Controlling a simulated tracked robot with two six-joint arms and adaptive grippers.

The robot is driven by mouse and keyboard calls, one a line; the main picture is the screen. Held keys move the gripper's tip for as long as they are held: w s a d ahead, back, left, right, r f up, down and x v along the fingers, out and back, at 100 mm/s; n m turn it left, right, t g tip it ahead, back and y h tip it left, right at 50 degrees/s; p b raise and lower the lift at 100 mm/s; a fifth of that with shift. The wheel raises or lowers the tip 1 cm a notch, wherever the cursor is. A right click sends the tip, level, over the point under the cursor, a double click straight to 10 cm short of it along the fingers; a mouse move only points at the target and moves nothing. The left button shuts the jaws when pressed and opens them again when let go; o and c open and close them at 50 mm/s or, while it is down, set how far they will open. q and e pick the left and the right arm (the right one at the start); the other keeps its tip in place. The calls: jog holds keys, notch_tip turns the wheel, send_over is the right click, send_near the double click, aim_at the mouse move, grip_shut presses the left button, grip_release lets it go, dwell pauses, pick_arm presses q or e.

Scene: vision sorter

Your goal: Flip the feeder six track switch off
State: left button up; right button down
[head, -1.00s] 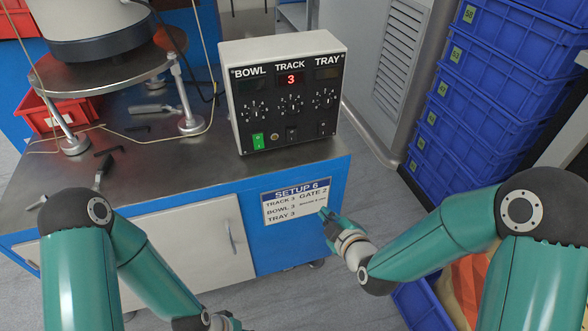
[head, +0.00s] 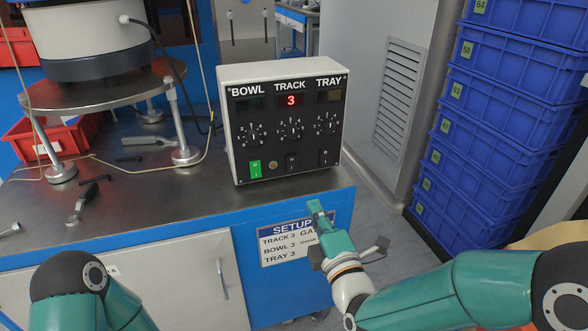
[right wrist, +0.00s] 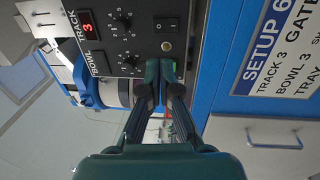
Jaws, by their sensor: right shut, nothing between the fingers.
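The control box (head: 245,95) stands on the metal bench top, with BOWL, TRACK and TRAY columns. The track switch (head: 291,162) is a black rocker below the track dial, and the track display (head: 291,100) shows a red 3. The track switch also shows in the right wrist view (right wrist: 167,24). My right gripper (head: 316,208) is shut and empty, in front of the bench edge and below the box, apart from the switch. In the right wrist view its fingertips (right wrist: 161,68) hide part of the box's lower face. My left gripper is out of view.
The green bowl switch (head: 255,168) and black tray switch (head: 324,157) flank the track switch, with a brass button (head: 273,165) beside it. The SETUP card (head: 285,245) is on the bench front. Blue crates (head: 490,110) are stacked at right.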

aim_at(292, 160)
jog(key=x, duration=1.3)
jog(key=shift+w, duration=0.15)
